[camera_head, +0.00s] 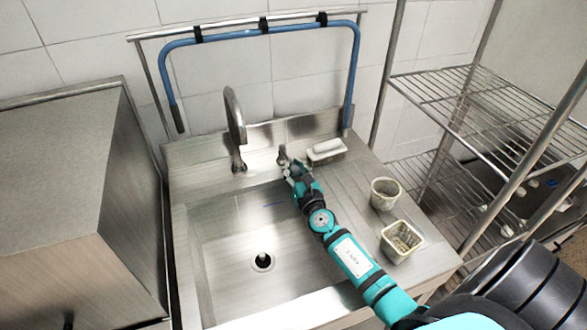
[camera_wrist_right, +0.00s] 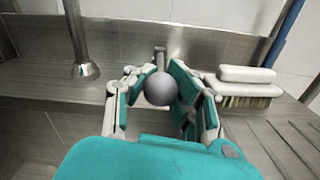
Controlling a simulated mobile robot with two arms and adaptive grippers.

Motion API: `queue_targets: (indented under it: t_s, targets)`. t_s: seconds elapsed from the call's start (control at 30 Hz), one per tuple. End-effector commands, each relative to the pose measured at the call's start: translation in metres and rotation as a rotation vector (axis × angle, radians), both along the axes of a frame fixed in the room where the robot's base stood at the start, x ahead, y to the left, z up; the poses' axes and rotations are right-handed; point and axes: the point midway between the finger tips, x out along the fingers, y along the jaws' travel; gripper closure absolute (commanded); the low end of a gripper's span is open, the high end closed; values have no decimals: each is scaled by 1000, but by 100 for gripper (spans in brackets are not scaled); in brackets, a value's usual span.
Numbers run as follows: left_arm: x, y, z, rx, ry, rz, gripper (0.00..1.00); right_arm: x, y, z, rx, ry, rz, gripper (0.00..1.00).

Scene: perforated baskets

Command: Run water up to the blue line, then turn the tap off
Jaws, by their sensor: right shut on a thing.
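My right gripper (camera_head: 291,170) is at the tap's handle behind the sink basin. In the right wrist view its fingers (camera_wrist_right: 160,92) are closed around the handle's grey ball knob (camera_wrist_right: 160,89). The curved metal spout (camera_head: 236,118) stands left of the handle, and its lower end (camera_wrist_right: 86,70) shows at the wrist view's left. No stream is visible below it. The steel sink basin (camera_head: 215,285) has a drain (camera_head: 262,262) in its floor, and I see no clear water surface. My left gripper is out of view.
A white brush (camera_head: 326,150) lies right of the handle, close to my fingers in the wrist view (camera_wrist_right: 246,83). Two perforated baskets (camera_head: 384,194) (camera_head: 401,241) stand on the right drainboard. A blue hose (camera_head: 357,75) hangs behind. Wire shelves (camera_head: 475,95) stand right, a steel cabinet (camera_head: 60,170) left.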

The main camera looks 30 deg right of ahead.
Motion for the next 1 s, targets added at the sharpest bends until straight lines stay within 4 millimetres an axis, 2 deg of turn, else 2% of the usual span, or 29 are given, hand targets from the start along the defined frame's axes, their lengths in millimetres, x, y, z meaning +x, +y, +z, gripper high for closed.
queue_targets:
  t_s: [0.1,0.33,0.7,0.73,1.0]
  targets:
    - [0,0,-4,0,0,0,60,-1,-2,-4,0,4,7,100]
    - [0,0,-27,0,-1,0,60,-3,-14,-7,-2,3,111,100]
    - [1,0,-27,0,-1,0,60,-5,-15,-5,2,9,135,100]
    - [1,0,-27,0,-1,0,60,-5,-15,-5,1,9,135,82]
    - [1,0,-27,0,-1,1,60,-4,-14,-3,1,4,136,47]
